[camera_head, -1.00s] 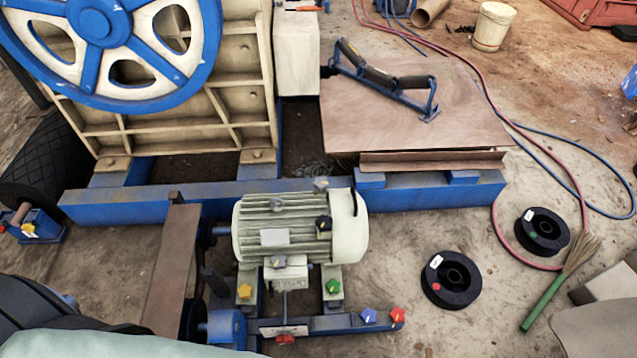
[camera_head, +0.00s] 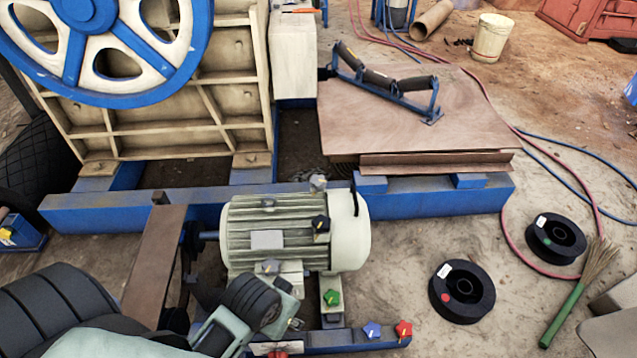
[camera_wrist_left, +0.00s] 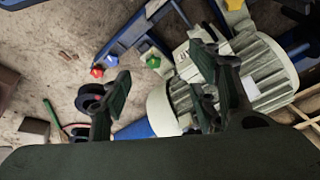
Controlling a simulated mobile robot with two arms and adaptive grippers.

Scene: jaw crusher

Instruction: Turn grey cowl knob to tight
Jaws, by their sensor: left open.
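The pale green motor (camera_head: 285,232) with its smooth cowl (camera_head: 350,235) at the right end stands in the lower middle of the head view. A grey star knob (camera_head: 318,182) sits at its top edge near the cowl. A black knob (camera_head: 320,226) is on its side, and another grey knob (camera_head: 268,267) is lower on its front. My left gripper (camera_head: 292,318) is in front of the motor's lower part, apart from the upper grey knob. In the left wrist view its fingers (camera_wrist_left: 160,78) are spread and empty, with the motor (camera_wrist_left: 262,75) behind. My right gripper is out of view.
Below the motor are a green knob (camera_head: 332,297), a blue knob (camera_head: 372,330) and a red knob (camera_head: 403,329). A blue beam (camera_head: 120,208) lies behind. Black spools (camera_head: 462,292) rest on the ground to the right.

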